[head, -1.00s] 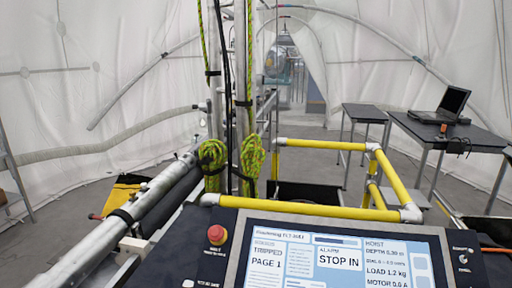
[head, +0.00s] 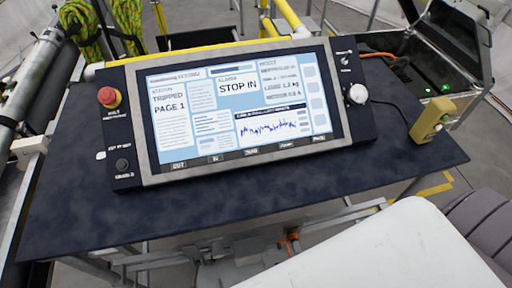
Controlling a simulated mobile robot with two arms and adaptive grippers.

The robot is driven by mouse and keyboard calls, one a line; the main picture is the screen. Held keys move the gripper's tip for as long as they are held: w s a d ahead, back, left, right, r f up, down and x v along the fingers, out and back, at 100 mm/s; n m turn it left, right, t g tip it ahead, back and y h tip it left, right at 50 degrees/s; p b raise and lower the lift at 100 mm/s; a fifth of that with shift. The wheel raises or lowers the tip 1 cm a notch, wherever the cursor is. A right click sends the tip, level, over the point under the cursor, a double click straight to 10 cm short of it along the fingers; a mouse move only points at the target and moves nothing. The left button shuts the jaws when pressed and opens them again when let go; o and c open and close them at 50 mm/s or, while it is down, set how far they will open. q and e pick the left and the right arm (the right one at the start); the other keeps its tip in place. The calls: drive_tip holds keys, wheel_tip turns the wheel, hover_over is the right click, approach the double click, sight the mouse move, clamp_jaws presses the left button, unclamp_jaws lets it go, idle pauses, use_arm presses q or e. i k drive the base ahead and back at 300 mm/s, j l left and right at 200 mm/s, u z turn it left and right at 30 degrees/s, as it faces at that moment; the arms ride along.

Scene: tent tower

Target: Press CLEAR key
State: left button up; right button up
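A control console (head: 128,76) with a large lit screen (head: 205,125) stands on a dark desk. The screen reads TRIPPED, PAGE 1 and STOP IN, with a blue trace at its lower right. A row of small key labels (head: 250,152) runs along the bezel below the screen. They are too small to read surely, so I cannot tell which one is CLEAR. Neither of my grippers shows in the head view.
A red mushroom button (head: 109,97) and a dark knob (head: 122,164) sit left of the screen. A white knob (head: 357,94) is at its right. A yellow handheld box (head: 430,119) stands at the desk's right. The desk front (head: 250,195) is clear.

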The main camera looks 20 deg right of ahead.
sight(286, 145)
drive_tip(key=l+z, duration=0.1)
drive_tip(key=z, duration=0.35)
drive_tip(key=l+z, duration=0.15)
drive_tip(key=z, duration=0.25)
